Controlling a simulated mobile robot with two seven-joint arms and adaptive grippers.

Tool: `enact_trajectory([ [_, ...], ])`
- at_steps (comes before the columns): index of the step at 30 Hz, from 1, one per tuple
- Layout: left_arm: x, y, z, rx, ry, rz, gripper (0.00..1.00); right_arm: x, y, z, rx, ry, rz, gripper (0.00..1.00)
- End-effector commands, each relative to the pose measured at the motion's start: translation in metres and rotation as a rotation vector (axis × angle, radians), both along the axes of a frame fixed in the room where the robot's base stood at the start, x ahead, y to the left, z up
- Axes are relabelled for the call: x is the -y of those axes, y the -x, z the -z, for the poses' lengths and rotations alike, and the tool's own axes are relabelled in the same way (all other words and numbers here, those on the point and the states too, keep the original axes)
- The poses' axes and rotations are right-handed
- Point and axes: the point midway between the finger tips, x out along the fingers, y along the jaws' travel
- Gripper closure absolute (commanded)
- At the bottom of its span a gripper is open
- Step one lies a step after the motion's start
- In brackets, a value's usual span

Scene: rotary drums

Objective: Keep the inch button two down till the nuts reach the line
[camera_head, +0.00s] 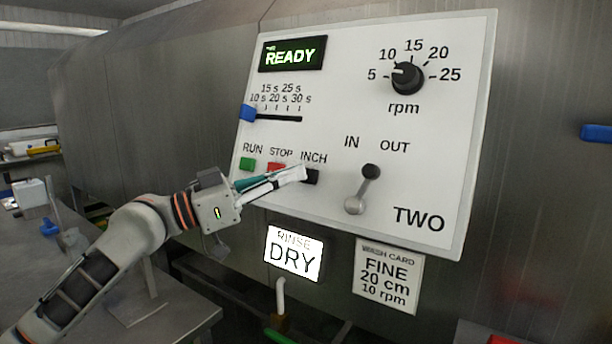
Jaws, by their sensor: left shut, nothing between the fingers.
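The control panel marked TWO (330,225) is a white tilted board. Its black inch button (312,177) is under the INCH label, right of the red stop button (276,167) and the green run button (247,164). My left gripper (303,173) is shut and empty, its fingertips at the inch button and covering part of it. I cannot tell whether the button is pressed in. The display (291,54) reads READY. No nuts and no line show. My right gripper is not in view.
The panel also has an rpm knob (407,78), a blue timer slider (248,113) and an IN/OUT lever (363,190). A grey bench lies at the left.

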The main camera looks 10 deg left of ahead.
Motion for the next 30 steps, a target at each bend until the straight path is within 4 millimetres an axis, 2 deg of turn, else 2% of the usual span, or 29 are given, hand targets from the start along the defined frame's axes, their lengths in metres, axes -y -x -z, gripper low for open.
enact_trajectory([
  [16,-0.015,0.04,-0.016,0.0,-0.003,-0.001,1.0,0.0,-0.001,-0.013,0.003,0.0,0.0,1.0],
  [30,-0.016,0.043,-0.017,0.001,-0.001,0.0,1.0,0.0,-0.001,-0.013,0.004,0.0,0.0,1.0],
])
